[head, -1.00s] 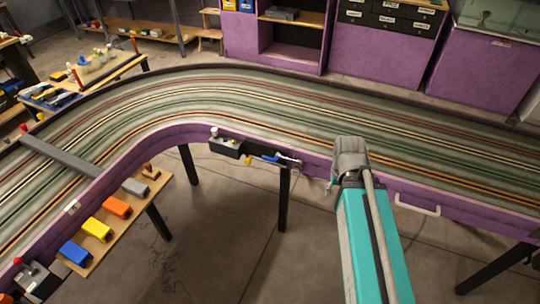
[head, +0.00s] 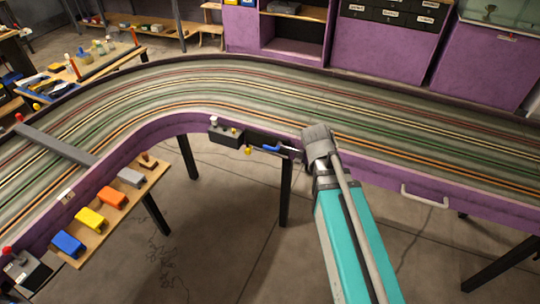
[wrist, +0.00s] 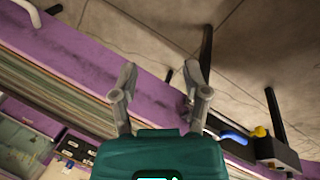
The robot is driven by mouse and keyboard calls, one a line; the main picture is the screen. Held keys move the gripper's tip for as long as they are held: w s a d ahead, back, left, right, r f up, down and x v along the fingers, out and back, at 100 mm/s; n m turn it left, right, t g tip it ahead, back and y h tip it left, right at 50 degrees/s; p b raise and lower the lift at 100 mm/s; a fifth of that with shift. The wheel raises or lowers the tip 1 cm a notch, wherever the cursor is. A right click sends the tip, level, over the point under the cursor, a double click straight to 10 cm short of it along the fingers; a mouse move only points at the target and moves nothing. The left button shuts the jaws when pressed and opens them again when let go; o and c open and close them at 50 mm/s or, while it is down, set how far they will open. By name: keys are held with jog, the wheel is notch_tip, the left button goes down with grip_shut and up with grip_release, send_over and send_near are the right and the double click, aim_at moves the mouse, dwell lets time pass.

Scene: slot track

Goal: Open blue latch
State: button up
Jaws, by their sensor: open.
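The blue latch handle (head: 270,148) sits on a dark fitting on the purple side wall of the track, with a metal end at its right. It also shows in the wrist view (wrist: 233,137), to the right of my gripper. My gripper (wrist: 160,75) is open and empty, its two grey fingers spread in front of the purple wall. In the head view, the grey end of my arm (head: 318,140) is just right of the latch, and the fingers are hidden there. I cannot tell whether a finger touches the latch's metal end.
A dark box (head: 225,137) with a white knob and a yellow knob (head: 247,151) are left of the latch. A white handle (head: 425,197) is on the wall at right. A wooden shelf (head: 125,195) with coloured blocks hangs at left. Black legs stand below the track.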

jog(key=w+a+f+n+t+h+b, duration=0.2)
jog(key=w+a+f+n+h+b, duration=0.1)
jog(key=w+a+f+b, duration=0.25)
jog(key=n+t+h+b, duration=0.45)
jog(key=t+b, duration=0.45)
jog(key=b, duration=0.5)
send_near(268, 147)
jog(key=v, duration=0.3)
jog(key=shift+s+a+f+n, duration=0.25)
jog(key=shift+n, duration=0.2)
jog(key=shift+w+d, duration=0.1)
jog(key=b+x, duration=0.2)
jog(key=x, duration=1.1)
jog(key=shift+w+d+f, duration=0.15)
jog(key=shift+w+d, duration=0.05)
jog(key=shift+w, duration=0.05)
grip_shut()
